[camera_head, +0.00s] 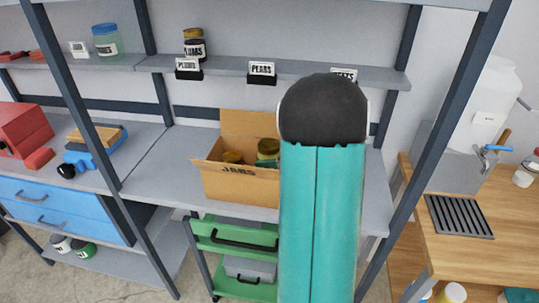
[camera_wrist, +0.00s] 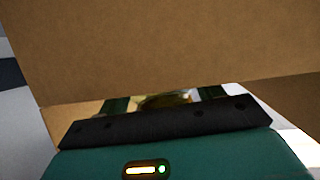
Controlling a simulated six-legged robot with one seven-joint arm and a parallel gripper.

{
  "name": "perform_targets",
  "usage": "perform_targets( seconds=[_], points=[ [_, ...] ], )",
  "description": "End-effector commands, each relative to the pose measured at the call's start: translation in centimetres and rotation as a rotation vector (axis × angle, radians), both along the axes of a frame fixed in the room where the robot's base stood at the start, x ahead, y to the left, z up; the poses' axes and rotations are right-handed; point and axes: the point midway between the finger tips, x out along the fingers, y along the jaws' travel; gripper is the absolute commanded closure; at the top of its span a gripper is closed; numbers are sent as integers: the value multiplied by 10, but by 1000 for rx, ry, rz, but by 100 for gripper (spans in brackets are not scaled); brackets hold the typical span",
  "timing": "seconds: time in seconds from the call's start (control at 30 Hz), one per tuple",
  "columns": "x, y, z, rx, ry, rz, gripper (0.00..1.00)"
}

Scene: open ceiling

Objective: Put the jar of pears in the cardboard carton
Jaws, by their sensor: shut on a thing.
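A jar with a yellow-brown lid (camera_head: 232,157) sits inside at the left. Another jar with an olive-gold lid (camera_head: 268,149) shows at the right, beside my arm; its label cannot be read. In the wrist view my gripper (camera_wrist: 165,103) is shut on a jar (camera_wrist: 163,102), of which only a gold and glassy part shows between the dark fingers. A carton panel (camera_wrist: 160,45) fills the upper picture.
The shelf above holds a plums jar (camera_head: 194,48) and a PEARS sign (camera_head: 262,70), with bare shelf behind that sign. A clear stretch of bench (camera_head: 160,165) lies left of the carton.

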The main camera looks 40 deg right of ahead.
Motion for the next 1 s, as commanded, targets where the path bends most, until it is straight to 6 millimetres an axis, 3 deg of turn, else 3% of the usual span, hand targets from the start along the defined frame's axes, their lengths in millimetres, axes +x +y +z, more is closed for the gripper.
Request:
perform_targets(
  seconds=[0.67,0.7,0.8,1.0],
  points=[
    [0,0,-11,0,0,0,75],
    [0,0,-13,1,3,-1,28],
    [0,0,-13,1,4,0,12],
    [-1,1,-14,3,6,-1,12]
  ],
)
